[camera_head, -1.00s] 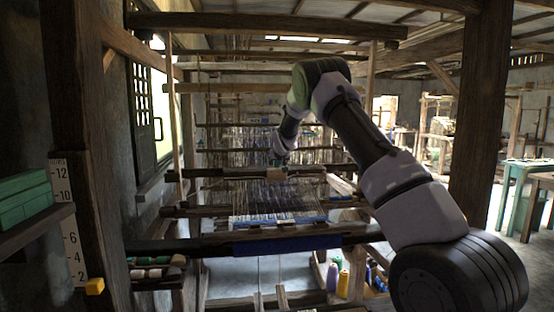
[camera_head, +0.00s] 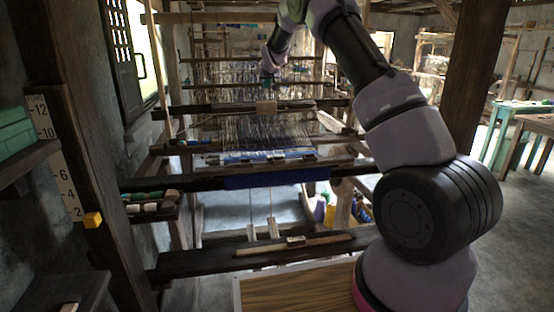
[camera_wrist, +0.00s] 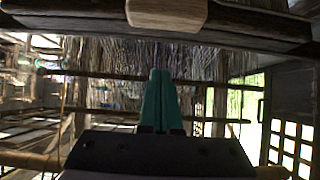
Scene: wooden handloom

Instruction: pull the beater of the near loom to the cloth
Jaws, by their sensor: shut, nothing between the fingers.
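The near loom's beater is a dark crossbar (camera_head: 205,110) with a pale wooden block (camera_head: 265,107) at its middle. Blue cloth (camera_head: 275,178) covers the front beam, with dark and blue weaving and bare warp threads between it and the beater. My gripper (camera_head: 267,80) shows small just above and beyond the beater block, apart from it in the picture. In the wrist view its teal fingers (camera_wrist: 158,98) are shut and empty. The beater block (camera_wrist: 167,13) and bar run across the top of that view, with a gap to the fingertips.
Warp threads and crossbars stand behind the beater. A wooden post (camera_head: 463,85) rises at right and a dark post (camera_head: 85,150) at left. A bench (camera_head: 210,262) lies in front. A yellow block (camera_head: 92,220) sits beside the number scale. Open floor is at right.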

